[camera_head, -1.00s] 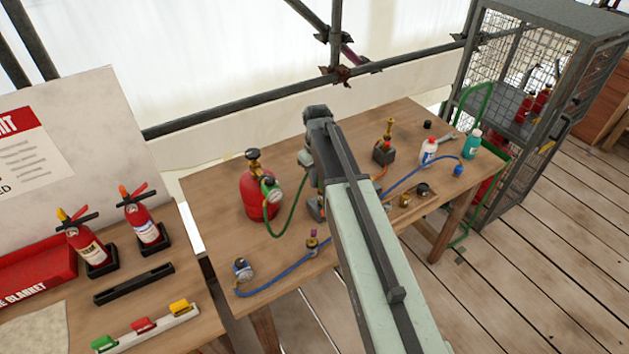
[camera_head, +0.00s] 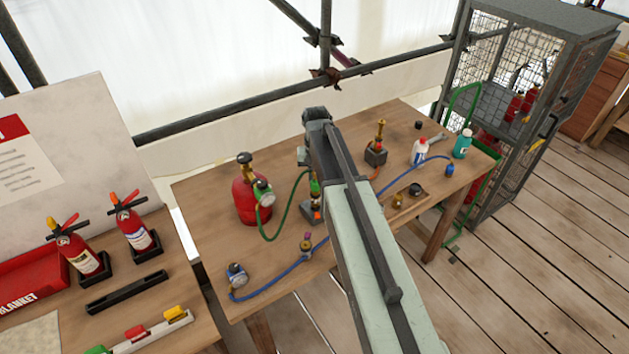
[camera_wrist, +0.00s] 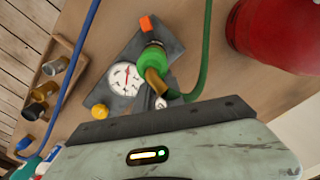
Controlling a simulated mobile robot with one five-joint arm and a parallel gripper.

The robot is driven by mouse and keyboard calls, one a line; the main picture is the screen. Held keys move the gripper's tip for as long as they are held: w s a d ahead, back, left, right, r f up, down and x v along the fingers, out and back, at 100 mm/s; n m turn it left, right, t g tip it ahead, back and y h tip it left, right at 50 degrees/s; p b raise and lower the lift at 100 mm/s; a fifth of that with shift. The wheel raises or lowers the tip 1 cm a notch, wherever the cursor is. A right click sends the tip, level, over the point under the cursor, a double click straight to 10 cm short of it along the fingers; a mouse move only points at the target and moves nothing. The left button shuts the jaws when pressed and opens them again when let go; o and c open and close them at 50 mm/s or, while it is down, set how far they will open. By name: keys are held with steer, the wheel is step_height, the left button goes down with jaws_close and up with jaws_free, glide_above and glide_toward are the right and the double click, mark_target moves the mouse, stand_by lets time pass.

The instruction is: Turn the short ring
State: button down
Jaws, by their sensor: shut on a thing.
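A green collar (camera_wrist: 158,58) with a brass fitting (camera_wrist: 155,86) rises from a dark stand plate with a white gauge (camera_wrist: 126,79). This looks like the short ring's fitting; the green part also shows left of my arm in the head view (camera_head: 314,187). My gripper (camera_wrist: 160,118) is close over the fitting, its pale body filling the bottom of the wrist view. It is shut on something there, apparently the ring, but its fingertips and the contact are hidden. In the head view my arm covers most of the gripper.
A red cylinder (camera_head: 249,200) stands left, its green hose (camera_head: 285,222) running to the stand. A blue hose (camera_head: 275,281) with a gauge lies in front. Bottles (camera_head: 462,144) stand at the bench's right. A wooden rack (camera_wrist: 58,70) holds several fittings. A mesh cage (camera_head: 525,95) stands beyond.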

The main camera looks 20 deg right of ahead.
stand_by(0.4)
steer(key=c, duration=1.4)
jaws_free()
step_height(320, 180, up, 8)
steer(key=p, duration=0.7)
steer(key=shift+f+p, duration=0.1)
steer(key=shift+p, duration=0.3)
